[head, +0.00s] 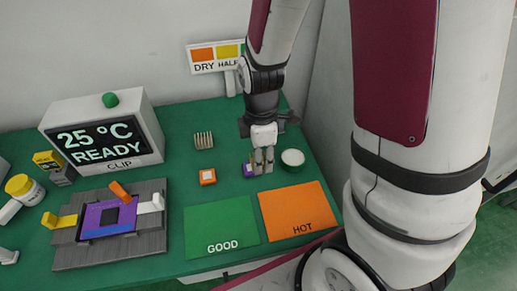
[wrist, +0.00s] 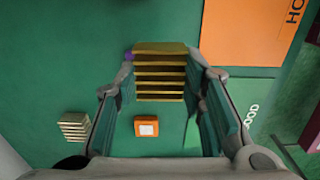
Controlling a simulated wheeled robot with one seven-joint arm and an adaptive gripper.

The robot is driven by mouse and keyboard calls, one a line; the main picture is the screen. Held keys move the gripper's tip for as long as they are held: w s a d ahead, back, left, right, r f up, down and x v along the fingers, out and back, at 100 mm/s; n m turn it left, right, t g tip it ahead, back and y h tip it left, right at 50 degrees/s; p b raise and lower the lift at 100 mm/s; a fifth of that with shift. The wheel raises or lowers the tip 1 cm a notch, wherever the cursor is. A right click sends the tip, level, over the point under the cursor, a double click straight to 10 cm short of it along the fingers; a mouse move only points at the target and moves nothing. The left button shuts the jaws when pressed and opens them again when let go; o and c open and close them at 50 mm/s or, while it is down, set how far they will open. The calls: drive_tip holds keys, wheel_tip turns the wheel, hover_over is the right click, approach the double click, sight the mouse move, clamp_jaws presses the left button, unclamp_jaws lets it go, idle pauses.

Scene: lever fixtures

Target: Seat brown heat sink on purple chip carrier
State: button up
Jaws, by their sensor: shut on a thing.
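My gripper (head: 262,160) is shut on a brown finned heat sink (wrist: 160,74), which shows between the fingers in the wrist view. In the head view the fingers mostly hide it. The purple chip carrier (head: 94,221) lies in a grey fixture (head: 70,256) at the lower left of the head view, with a dark square chip (head: 109,217) in it. The fixture has a yellow lever (head: 58,221) at left, a white lever (head: 152,204) at right and an orange lever (head: 119,190) at the back. My gripper is well right of the carrier.
A second, pale finned heat sink (head: 204,140) and an orange block with a white top (head: 207,177) stand left of my gripper. A small purple block (head: 248,171) and a white round tub (head: 292,158) are beside it. Green GOOD (head: 221,225) and orange HOT (head: 298,211) mats lie in front.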

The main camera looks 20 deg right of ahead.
sight(251, 157)
drive_tip(key=r+p, duration=0.1)
drive_tip(key=w+p, duration=0.1)
drive_tip(key=r+p, duration=0.1)
drive_tip(key=p, duration=0.1)
drive_tip(key=shift+w+a+r, duration=0.15)
drive_tip(key=shift+a+r, duration=0.2)
drive_tip(key=shift+w+a+r+p, duration=0.3)
drive_tip(key=shift+w+r+p, duration=0.1)
drive_tip(key=shift+p, duration=0.45)
drive_tip(key=shift+w+a+p, duration=0.15)
drive_tip(key=shift+w+p, duration=0.1)
drive_tip(key=shift+p, duration=0.1)
drive_tip(key=shift+f+b, duration=0.8)
drive_tip(key=shift+f, duration=0.7)
drive_tip(key=shift+f+b, duration=0.35)
drive_tip(key=shift+f, duration=0.5)
drive_tip(key=shift+f, duration=0.35)
drive_tip(key=shift+f+b, duration=0.4)
drive_tip(key=shift+f, duration=0.35)
